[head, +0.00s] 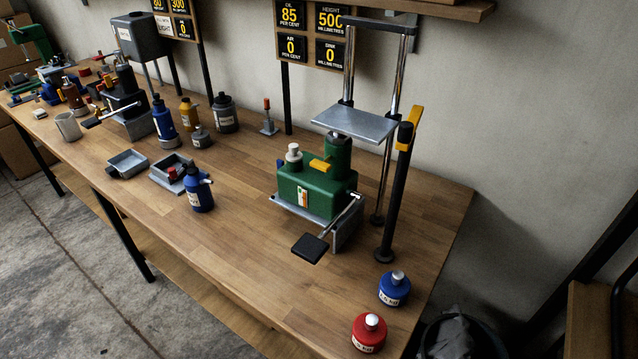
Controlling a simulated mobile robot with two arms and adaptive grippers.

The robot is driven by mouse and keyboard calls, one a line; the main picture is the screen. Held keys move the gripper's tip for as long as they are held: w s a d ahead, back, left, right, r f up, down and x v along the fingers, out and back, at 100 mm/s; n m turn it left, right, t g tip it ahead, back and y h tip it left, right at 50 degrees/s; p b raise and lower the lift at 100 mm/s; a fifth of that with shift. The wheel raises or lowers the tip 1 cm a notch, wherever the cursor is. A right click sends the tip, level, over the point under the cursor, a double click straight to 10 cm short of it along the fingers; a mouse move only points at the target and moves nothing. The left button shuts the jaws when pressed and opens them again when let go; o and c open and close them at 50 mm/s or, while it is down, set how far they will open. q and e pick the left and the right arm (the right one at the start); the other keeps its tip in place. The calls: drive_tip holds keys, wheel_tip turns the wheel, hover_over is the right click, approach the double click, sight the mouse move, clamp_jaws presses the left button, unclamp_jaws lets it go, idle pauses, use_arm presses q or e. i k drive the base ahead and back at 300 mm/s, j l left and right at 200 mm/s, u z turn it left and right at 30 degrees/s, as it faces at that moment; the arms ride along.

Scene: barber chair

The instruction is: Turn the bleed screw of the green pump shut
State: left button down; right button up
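The green pump (318,197) stands on a grey base on the right part of the workbench. A yellow wing-shaped piece (320,165) sits on its top, beside the green cylinder (338,152); it may be the bleed screw, but I cannot tell for certain or see whether it is shut. A pale cap (293,152) stands on the pump's left top. A foot pedal (310,247) on a metal arm sticks out at the front. A grey plate (355,123) is above the cylinder. Neither of my grippers is in view.
Signs (312,32) behind the pump read oil 85, height 500, air 0. A black post with a yellow top (398,185) stands right of the pump. Blue (394,290) and red (369,334) bottles stand at the front right. The wooden bench (245,265) is clear at front left.

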sight(323, 165)
drive_tip(key=k+j+u, duration=0.1)
drive_tip(key=j, duration=0.25)
drive_tip(key=k+j+u, duration=0.1)
drive_tip(key=j, duration=0.2)
drive_tip(key=k+j, duration=0.2)
drive_tip(key=j, duration=0.2)
drive_tip(key=k+j+u, duration=0.15)
drive_tip(key=j, duration=0.15)
drive_tip(key=j+u, duration=0.1)
drive_tip(key=j, duration=0.3)
